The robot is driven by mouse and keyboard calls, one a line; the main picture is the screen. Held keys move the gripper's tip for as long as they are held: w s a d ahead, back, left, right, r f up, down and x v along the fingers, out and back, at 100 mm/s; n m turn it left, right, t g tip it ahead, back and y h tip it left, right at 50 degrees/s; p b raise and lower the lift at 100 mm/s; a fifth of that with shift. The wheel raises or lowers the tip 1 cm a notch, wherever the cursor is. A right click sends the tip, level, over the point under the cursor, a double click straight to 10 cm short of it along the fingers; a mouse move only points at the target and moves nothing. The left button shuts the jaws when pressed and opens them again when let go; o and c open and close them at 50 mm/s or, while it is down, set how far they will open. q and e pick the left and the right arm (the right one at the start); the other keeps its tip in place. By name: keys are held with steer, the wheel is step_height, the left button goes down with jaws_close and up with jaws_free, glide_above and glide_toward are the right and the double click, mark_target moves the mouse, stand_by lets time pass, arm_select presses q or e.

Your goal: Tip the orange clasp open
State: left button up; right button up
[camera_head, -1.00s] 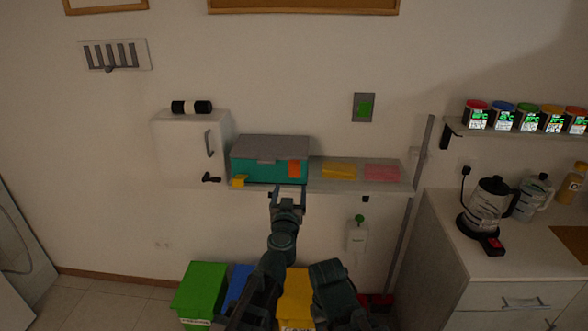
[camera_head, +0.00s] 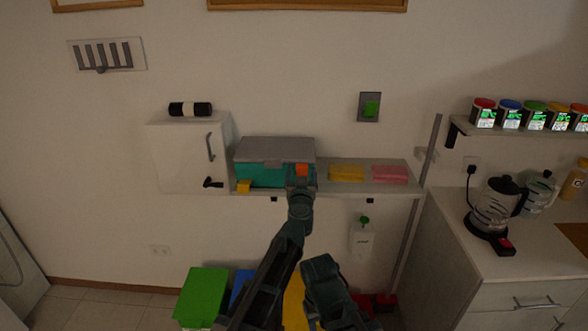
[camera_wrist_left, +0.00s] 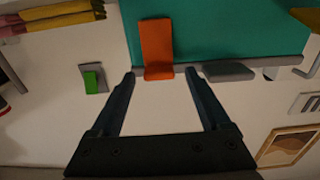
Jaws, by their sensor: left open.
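The orange clasp (camera_head: 302,169) is at the right front of the teal box (camera_head: 262,176), which has a grey lid (camera_head: 274,149). In the left wrist view the clasp (camera_wrist_left: 157,44) lies flat against the teal front, its lower end at the lid edge. My left gripper (camera_head: 301,183) is in front of the clasp and hides its lower part. In the wrist view the left gripper (camera_wrist_left: 160,75) is open, its fingers either side of the clasp's end, with nothing held. Contact cannot be told. A small yellow piece (camera_head: 244,187) sticks out at the box's lower left.
The box stands on a wall shelf (camera_head: 385,190), with a yellow block (camera_head: 346,173) and a pink block (camera_head: 389,174) to its right. A white cabinet (camera_head: 180,160) stands close on the left. A dispenser (camera_head: 362,238) hangs below the shelf. The wall above is mostly clear.

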arm_select(q)
steer(key=shift+w, duration=0.5)
steer(key=shift+s+d, duration=0.1)
jaws_close()
stand_by(1.0)
